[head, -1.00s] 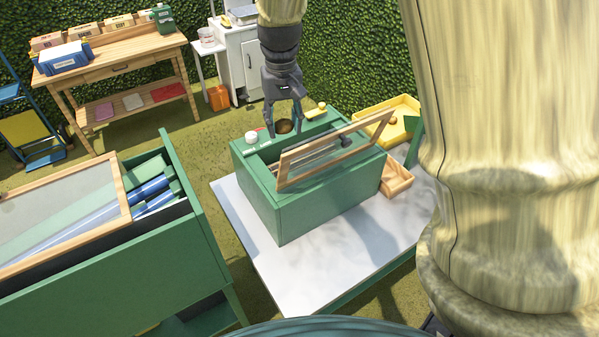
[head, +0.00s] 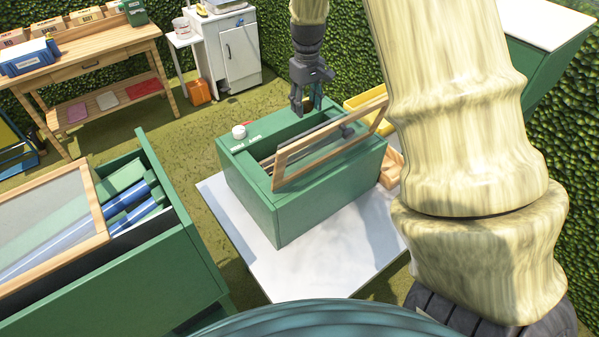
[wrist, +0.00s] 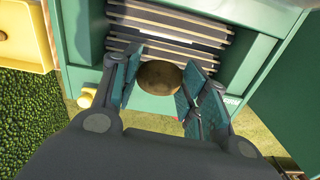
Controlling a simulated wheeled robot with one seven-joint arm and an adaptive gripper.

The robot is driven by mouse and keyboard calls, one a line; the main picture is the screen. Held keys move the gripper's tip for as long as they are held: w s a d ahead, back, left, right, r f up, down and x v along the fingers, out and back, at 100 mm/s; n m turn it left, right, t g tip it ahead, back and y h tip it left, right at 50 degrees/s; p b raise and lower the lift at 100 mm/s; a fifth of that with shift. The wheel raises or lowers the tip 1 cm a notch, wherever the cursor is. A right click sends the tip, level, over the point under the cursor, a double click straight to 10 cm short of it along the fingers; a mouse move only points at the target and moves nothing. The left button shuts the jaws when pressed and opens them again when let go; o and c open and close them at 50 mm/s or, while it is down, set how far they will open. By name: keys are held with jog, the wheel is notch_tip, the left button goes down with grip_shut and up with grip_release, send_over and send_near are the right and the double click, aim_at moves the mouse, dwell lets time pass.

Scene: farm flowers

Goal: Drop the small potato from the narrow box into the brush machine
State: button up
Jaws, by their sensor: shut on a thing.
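The brush machine (head: 300,213) is a green box with an open top and a wood-framed lid (head: 325,148) tilted up. Its opening also shows in the wrist view, with slats or rollers (wrist: 170,22) inside. My gripper (head: 306,110) is at the far side of the machine, above its rim. In the wrist view, my gripper (wrist: 160,85) is shut on a brown potato (wrist: 158,74), which lies between the fingers near the opening. I cannot make out the potato in the head view. A wooden box (head: 392,168), probably the narrow box, is partly hidden behind my arm.
A yellow tray (head: 359,101) stands behind the machine; it shows in the wrist view (wrist: 27,47) with a brown round thing in it. A white table (head: 335,262) carries the machine. A green bin with blue rollers (head: 128,208) stands at the left.

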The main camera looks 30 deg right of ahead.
jog(key=shift+a+f+b, duration=0.2)
jog(key=shift+f+b, duration=0.35)
jog(key=shift+f, duration=0.35)
notch_tip(320, 180, down, 4)
jog(key=b, duration=0.2)
jog(key=shift+w+r+b, duration=0.1)
jog(key=shift+r+b, duration=0.05)
jog(key=shift+b, duration=0.15)
jog(key=o, duration=1)
jog(key=shift+o, duration=0.2)
jog(key=shift+r, duration=0.15)
notch_tip(320, 180, up, 12)
jog(key=shift+f, duration=0.1)
